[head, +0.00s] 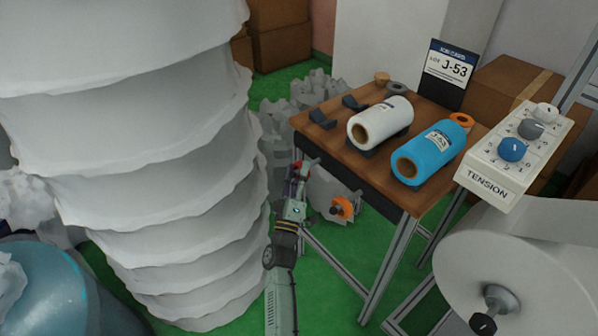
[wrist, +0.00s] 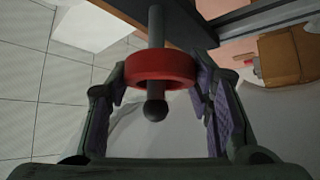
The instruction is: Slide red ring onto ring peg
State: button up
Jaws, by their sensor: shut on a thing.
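My gripper (wrist: 160,85) is shut on the red ring (wrist: 160,66), with one purple-padded finger on each side of it. The grey ring peg (wrist: 155,28) passes through the ring, and its rounded tip sticks out of the ring's near side, toward the wrist camera. The ring sits around the peg close to that tip. In the head view my gripper (head: 299,172) is low beside the left end of the wooden table, with the red ring (head: 301,166) small at its tip. The peg cannot be made out in the head view.
The wooden table (head: 330,137) holds a white roll (head: 380,122), a blue roll (head: 430,152) and dark cradles. A grey part with an orange knob (head: 343,207) is just right of my gripper. A tall white ribbed stack (head: 190,170) stands close on the left.

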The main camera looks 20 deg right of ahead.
jog(key=shift+f, duration=0.1)
jog(key=o, duration=1.1)
jog(key=shift+o, duration=0.2)
jog(key=v, duration=1.2)
